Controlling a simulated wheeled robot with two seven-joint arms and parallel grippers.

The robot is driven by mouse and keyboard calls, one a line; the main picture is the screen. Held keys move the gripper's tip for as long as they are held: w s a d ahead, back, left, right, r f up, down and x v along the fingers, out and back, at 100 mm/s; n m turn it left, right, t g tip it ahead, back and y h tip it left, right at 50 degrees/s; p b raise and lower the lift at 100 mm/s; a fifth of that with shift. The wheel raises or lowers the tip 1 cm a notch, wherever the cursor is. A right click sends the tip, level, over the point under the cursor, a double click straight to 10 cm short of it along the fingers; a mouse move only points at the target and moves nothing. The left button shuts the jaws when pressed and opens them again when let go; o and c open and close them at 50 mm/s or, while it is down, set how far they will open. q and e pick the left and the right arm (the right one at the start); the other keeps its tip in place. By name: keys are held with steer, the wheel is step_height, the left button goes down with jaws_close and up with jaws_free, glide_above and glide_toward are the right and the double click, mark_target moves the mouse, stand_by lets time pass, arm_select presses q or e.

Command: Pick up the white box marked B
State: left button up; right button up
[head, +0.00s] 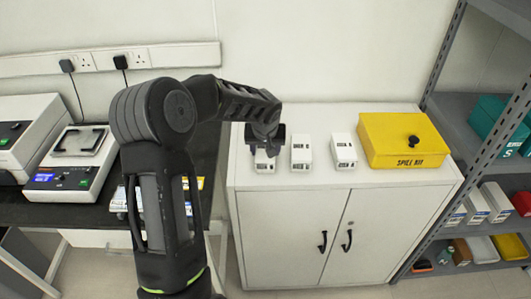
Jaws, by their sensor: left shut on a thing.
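Three white boxes stand in a row on top of the white cabinet (335,181): a left one (264,165), a middle one (301,155) and a right one (343,151). Each has small dark marks, too small to read, so I cannot tell which is marked B. My left gripper (266,149) points down at the left box and is shut on it. The gripper hides the upper part of that box. I cannot tell whether the box touches the cabinet top. My right gripper is not in view.
A yellow spill kit box (390,150) stands on the cabinet right of the white boxes. A grey shelf rack (460,130) rises at the right. A scale (70,180) and another device (25,125) are on the dark bench at the left. The cabinet's front strip is clear.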

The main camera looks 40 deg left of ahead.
arm_select(q)
steer(key=c, duration=0.7)
steer(key=shift+r, duration=0.1)
steer(key=shift+r+p, duration=0.2)
steer(key=shift+p, duration=0.25)
step_height(320, 180, up, 10)
steer(key=shift+b, duration=0.65)
